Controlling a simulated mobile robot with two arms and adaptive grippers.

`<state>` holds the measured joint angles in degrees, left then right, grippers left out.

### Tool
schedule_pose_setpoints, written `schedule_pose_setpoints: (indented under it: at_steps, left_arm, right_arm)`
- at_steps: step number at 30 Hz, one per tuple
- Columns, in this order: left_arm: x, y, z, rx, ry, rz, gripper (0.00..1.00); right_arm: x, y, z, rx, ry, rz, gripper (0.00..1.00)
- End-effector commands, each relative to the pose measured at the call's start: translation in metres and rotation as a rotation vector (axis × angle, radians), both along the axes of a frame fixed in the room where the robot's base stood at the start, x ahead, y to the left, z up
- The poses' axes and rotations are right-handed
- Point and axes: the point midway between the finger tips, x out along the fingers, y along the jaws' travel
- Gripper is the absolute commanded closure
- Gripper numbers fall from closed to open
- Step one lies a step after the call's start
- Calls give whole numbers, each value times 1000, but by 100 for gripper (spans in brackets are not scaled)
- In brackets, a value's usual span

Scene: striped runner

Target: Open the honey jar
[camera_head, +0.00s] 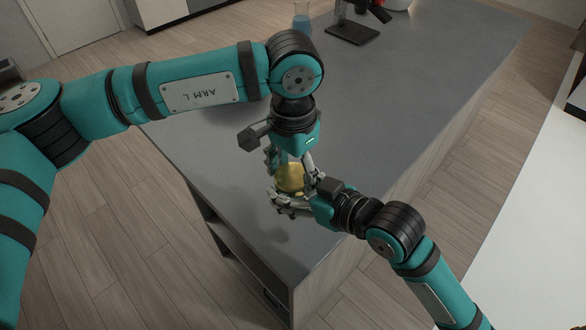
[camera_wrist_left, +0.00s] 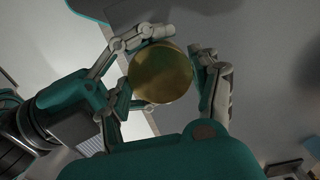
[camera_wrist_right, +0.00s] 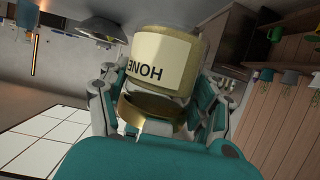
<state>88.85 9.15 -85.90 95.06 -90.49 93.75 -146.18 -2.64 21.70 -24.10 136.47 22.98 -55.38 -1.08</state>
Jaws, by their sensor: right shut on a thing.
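The honey jar shows as a rounded gold shape (camera_head: 290,178) between my two grippers, over the grey counter. In the right wrist view its pale label with upside-down lettering (camera_wrist_right: 163,62) faces the camera, and a gold band (camera_wrist_right: 145,112) shows below it. My right gripper (camera_head: 287,199) is shut on the jar from the lower right. My left gripper (camera_head: 290,163) points down from above, its fingers open on both sides of the gold round top (camera_wrist_left: 160,72). A gap shows beside one finger.
The grey counter (camera_head: 400,90) is mostly clear. A glass with blue liquid (camera_head: 301,22) and a dark stand (camera_head: 352,32) are at its far end. The counter's near corner lies just below my grippers.

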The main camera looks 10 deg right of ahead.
Motion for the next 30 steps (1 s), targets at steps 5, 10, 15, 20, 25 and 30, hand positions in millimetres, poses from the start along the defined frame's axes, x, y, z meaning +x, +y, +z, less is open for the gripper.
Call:
schedule_pose_setpoints:
  at_steps: [5,10,15,20,25,30]
  left_arm:
    - [1,1,0,2,-2,3,76]
    - [1,1,0,3,-2,149,76]
    - [1,1,0,4,0,430,76]
    - [1,1,1,4,0,582,76]
    - [1,1,1,4,0,603,76]
    - [1,1,1,5,-1,602,33]
  right_arm:
    - [0,0,1,1,-3,0,100]
    - [0,0,1,1,-3,0,100]
    - [0,0,1,1,-2,0,100]
    - [0,0,1,1,-2,0,100]
    - [0,0,1,1,-2,0,100]
    - [0,0,1,1,-2,0,100]
